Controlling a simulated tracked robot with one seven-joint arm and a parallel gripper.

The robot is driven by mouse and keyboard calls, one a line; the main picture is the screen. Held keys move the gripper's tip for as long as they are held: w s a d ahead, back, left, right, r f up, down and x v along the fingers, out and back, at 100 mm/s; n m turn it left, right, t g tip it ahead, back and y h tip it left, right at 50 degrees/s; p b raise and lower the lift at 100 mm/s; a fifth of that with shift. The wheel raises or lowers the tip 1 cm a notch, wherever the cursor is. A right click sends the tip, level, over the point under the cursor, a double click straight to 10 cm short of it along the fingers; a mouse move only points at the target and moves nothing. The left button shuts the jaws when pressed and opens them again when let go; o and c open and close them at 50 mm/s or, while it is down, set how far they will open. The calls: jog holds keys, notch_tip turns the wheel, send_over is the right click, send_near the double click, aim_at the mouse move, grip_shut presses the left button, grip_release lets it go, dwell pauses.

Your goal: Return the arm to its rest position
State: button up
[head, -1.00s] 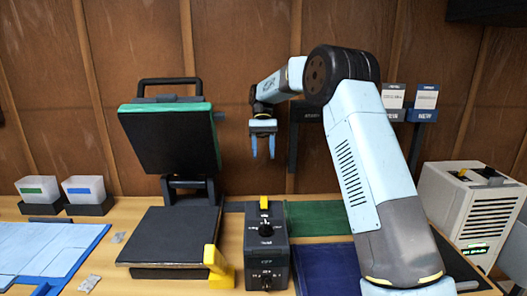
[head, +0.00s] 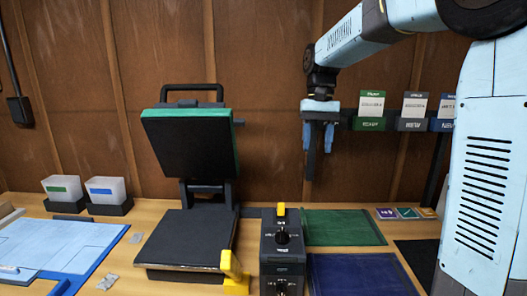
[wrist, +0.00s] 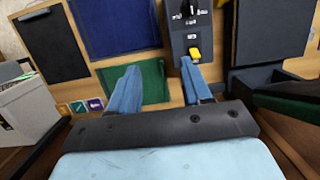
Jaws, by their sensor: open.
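My gripper (head: 319,138) hangs pointing down in the head view, high above the back of the bench and in front of the wooden wall. Its two blue fingers are apart and nothing is between them. In the wrist view my gripper (wrist: 163,82) is also open and empty, with the bench below it. My light blue arm comes in from the right of the head view and reaches left to the gripper. The green mat (head: 342,228) lies below the gripper, and the control box (head: 283,245) with a yellow switch stands left of that mat.
A heat press (head: 190,145) stands open at left of centre. A dark blue mat (head: 358,274) lies in front of the green one. Labelled card holders (head: 370,123) hang on the rail behind the gripper. Two bins (head: 105,190) stand at the far left. A white machine (wrist: 25,115) shows in the wrist view.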

jog(key=s+d+f+t, duration=0.2)
jog(key=s+d+t, duration=0.2)
jog(key=s, duration=0.8)
jog(key=s+d+f+t, duration=0.2)
jog(key=s+d+t, duration=0.2)
jog(key=s, duration=0.7)
jog(key=shift+s+d, duration=0.4)
jog(key=shift+d, duration=0.3)
